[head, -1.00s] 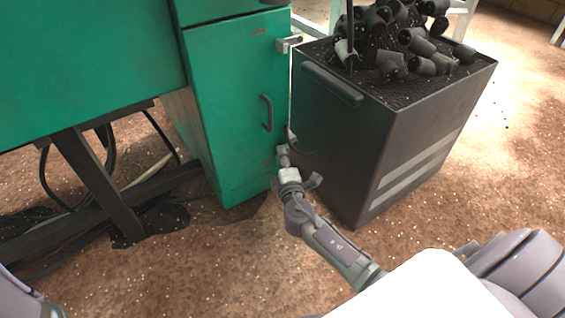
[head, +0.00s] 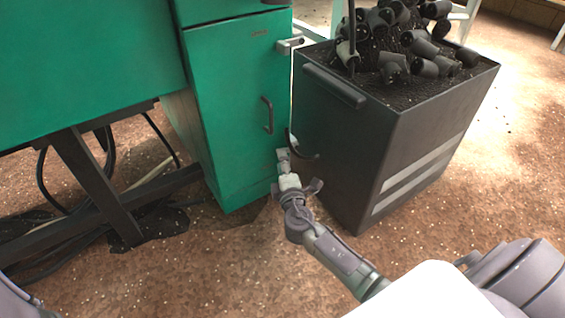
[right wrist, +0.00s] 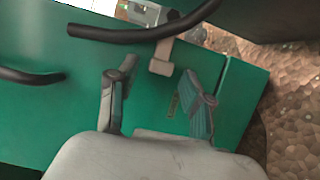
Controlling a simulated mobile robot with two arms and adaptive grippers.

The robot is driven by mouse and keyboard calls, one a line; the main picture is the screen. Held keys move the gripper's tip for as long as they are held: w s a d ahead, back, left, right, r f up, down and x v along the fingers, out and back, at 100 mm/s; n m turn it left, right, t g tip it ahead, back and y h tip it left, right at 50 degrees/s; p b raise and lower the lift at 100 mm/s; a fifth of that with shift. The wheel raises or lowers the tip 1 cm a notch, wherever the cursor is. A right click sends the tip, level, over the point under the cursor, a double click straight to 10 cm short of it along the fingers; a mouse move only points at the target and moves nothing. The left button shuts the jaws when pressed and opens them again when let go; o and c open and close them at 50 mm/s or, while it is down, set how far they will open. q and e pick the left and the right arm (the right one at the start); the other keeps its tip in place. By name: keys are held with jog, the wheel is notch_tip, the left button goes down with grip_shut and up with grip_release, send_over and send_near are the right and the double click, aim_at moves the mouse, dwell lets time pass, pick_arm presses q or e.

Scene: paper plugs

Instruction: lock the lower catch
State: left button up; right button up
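The green cabinet door (head: 236,135) stands closed as far as I can see. The lower catch (head: 283,155) is at its right edge, with a grey tab (right wrist: 161,58) and a black curved lever (right wrist: 140,33) in the right wrist view. In the head view the lever (head: 302,151) points right, toward the dark bin. My right gripper (right wrist: 158,92) is open, its two fingers apart over the green door just below the tab. Nothing is clearly held between them. Whether a finger touches the tab I cannot tell. My left gripper is out of view.
An upper catch (head: 288,46) sits higher on the same door edge, above a black door handle (head: 267,115). A dark bin (head: 400,140) full of black plugs stands close on the right, leaving a narrow gap. A dark frame (head: 95,185) with cables is at left.

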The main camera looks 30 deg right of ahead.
notch_tip(320, 180, up, 10)
dwell(0.6)
jog(key=shift+c, duration=0.2)
